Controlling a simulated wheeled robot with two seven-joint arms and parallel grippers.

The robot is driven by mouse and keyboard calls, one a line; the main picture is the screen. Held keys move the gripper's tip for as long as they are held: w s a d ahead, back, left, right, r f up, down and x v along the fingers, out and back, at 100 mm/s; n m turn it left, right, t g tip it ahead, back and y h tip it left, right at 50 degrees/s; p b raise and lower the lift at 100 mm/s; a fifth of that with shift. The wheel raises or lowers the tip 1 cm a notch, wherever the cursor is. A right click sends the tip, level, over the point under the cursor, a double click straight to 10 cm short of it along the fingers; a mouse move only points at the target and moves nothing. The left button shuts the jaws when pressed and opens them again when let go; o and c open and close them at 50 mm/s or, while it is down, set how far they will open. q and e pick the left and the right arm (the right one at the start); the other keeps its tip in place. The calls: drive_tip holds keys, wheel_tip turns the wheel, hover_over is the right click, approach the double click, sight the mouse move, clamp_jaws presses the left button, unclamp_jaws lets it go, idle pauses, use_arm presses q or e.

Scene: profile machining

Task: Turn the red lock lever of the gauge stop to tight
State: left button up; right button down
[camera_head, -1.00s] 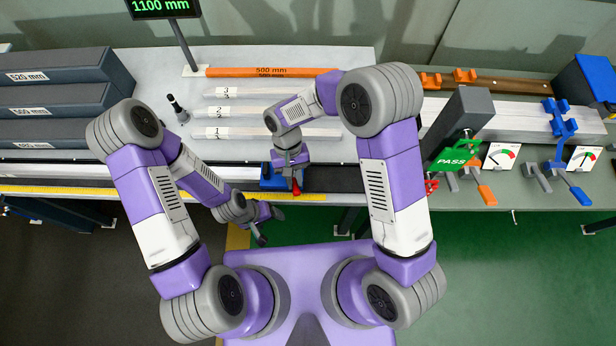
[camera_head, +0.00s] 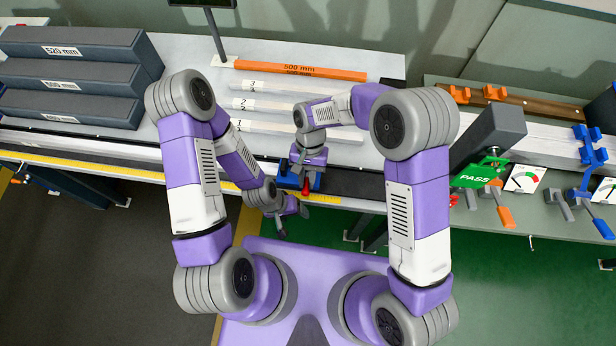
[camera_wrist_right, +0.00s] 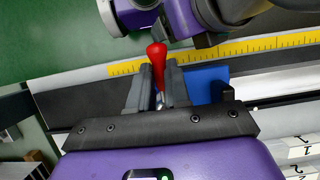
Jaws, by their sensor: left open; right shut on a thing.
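The blue gauge stop (camera_head: 286,180) sits on the dark rail in front of the table, mostly hidden under my right gripper in the head view. Its red lock lever (camera_wrist_right: 157,58) stands between the fingers of my right gripper (camera_wrist_right: 155,88) in the right wrist view. The gripper is shut on the lever, and the red knob sticks out past the fingertips. The red lever (camera_head: 306,188) also shows below the gripper in the head view. My left gripper (camera_head: 292,220) is open and empty, just below and left of the lever, in front of the rail.
A yellow scale (camera_head: 100,168) runs along the rail's front edge. An orange 500 mm bar (camera_head: 300,70) and several pale profiles (camera_head: 285,104) lie behind. Dark labelled blocks (camera_head: 70,75) are stacked at left. A green PASS sign (camera_head: 478,176) and dial gauges stand at right.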

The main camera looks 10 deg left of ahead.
drive_tip(key=c, duration=1.1)
unclamp_jaws()
drive_tip(key=shift+r, duration=0.1)
drive_tip(key=v, duration=0.7)
drive_tip(key=shift+w+a+r, duration=0.1)
drive_tip(key=shift+w+r, duration=0.05)
drive_tip(key=shift+r, duration=0.1)
